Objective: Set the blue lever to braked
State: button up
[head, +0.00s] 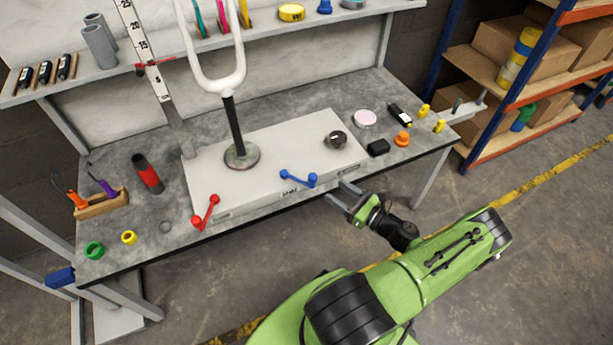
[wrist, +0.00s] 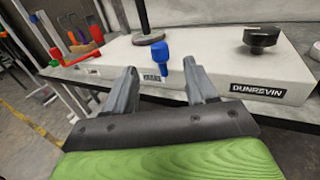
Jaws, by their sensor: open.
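The blue lever (head: 298,179) is on the front edge of the pale box (head: 270,140), right of the red lever (head: 206,212). In the head view it lies roughly sideways, with a knob at each end. In the wrist view the blue lever (wrist: 162,65) shows between and beyond my fingers, with a small label beside it that I cannot read. My gripper (head: 342,198) is open and empty, just right of the blue lever and in front of the box, apart from the lever. Its fingers also show in the wrist view (wrist: 160,85).
A black post (head: 234,125) with a white fork rises from the box. A dark knob (head: 336,140) sits at its right. A red-black cylinder (head: 148,173) and small rings lie left on the bench. A shelf rack (head: 510,90) stands right. Floor in front is clear.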

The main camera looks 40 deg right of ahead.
jog(key=w, duration=0.4)
jog(key=w+a+b, duration=0.1)
jog(key=w, duration=0.3)
jog(key=w+a, duration=0.1)
jog(key=w, duration=0.2)
jog(key=shift+w+b, duration=0.4)
grip_shut()
